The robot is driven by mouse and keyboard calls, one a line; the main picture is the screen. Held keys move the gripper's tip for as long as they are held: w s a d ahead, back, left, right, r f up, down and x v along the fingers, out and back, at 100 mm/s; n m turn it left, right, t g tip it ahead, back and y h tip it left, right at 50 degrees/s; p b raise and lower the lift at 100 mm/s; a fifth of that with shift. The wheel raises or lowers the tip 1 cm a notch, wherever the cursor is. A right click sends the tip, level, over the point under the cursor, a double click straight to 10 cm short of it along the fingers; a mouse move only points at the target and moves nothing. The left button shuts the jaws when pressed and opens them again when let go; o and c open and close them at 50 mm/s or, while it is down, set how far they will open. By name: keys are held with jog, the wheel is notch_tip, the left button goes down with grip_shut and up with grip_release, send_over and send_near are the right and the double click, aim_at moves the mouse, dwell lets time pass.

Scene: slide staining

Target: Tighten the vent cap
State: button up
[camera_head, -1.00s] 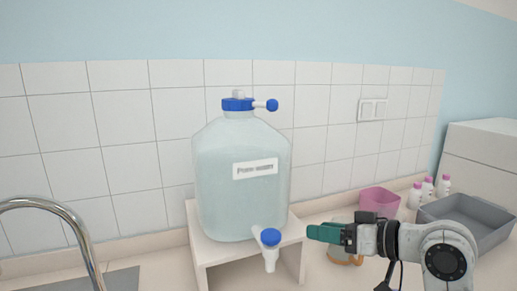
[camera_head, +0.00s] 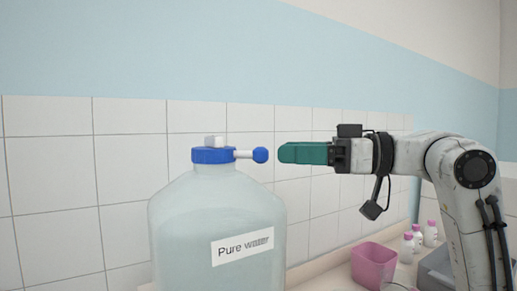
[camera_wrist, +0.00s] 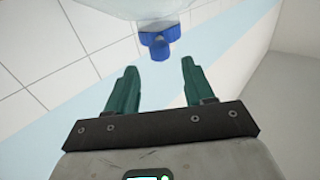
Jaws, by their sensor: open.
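The vent cap (camera_head: 213,155) is blue, with a small white block on top and a white arm to the right ending in a blue ball (camera_head: 260,155). It sits on the neck of a large clear water jug (camera_head: 215,235) labelled "Pure water". My gripper (camera_head: 282,153) has green fingers, points left at the ball's height and is a little right of it, seemingly apart. In the wrist view my gripper (camera_wrist: 159,66) is open and empty. There the blue ball (camera_wrist: 160,50) and cap (camera_wrist: 158,25) appear ahead, between and beyond the fingertips.
A pink container (camera_head: 373,267) and several white bottles with pink caps (camera_head: 430,233) stand on the counter below my arm. A grey tray (camera_head: 437,270) is at the right edge. The tiled wall (camera_head: 60,190) is behind the jug.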

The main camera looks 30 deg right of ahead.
aim_at(260, 151)
jog(key=shift+p+x, duration=0.45)
jog(key=shift+x, duration=2.75)
jog(key=shift+c, duration=0.5)
grip_shut()
